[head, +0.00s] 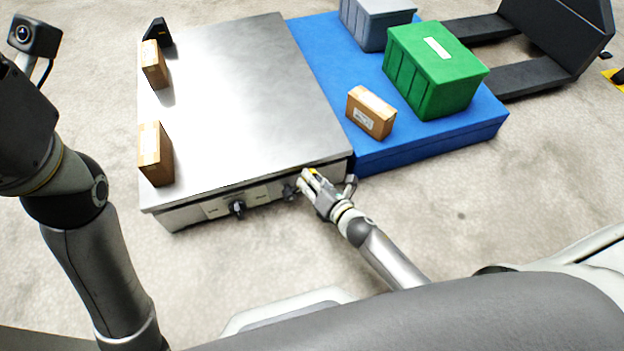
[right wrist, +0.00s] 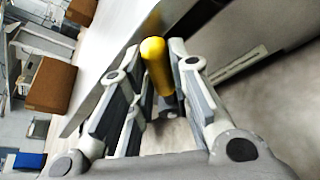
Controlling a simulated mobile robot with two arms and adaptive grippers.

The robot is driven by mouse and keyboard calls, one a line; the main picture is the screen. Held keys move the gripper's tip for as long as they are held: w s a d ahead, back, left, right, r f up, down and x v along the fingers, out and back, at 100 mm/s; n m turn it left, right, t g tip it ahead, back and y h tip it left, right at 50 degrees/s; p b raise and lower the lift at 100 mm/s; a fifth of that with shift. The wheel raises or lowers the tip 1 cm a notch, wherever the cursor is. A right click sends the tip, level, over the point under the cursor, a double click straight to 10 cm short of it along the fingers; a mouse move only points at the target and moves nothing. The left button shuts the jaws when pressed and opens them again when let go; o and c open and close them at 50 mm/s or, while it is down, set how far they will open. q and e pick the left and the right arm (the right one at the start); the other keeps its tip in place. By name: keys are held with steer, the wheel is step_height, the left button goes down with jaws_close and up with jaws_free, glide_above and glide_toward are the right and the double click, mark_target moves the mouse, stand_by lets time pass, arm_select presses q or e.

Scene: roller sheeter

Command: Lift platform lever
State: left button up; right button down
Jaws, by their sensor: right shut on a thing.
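The platform (head: 240,90) is a wide silvery metal top over a low front panel with dark knobs (head: 237,208). My right gripper (head: 308,180) is at the right end of that front panel. In the right wrist view, the yellow lever handle (right wrist: 156,62) stands between the fingers of my right gripper (right wrist: 156,80), which is shut on it. Only a bit of yellow shows at the fingertips in the head view, and the rest of the lever is hidden there. My left arm shows at the left, but its gripper is out of view.
Two cardboard boxes, a far one (head: 155,65) and a near one (head: 155,155), stand on the platform's left edge. A blue pallet (head: 430,140) beside it bears a green crate (head: 432,75), a grey crate (head: 375,25) and a box (head: 370,112).

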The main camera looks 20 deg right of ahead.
steer(key=c, duration=1.3)
jaws_free()
steer(key=shift+v, duration=6)
steer(key=shift+a+r, duration=0.1)
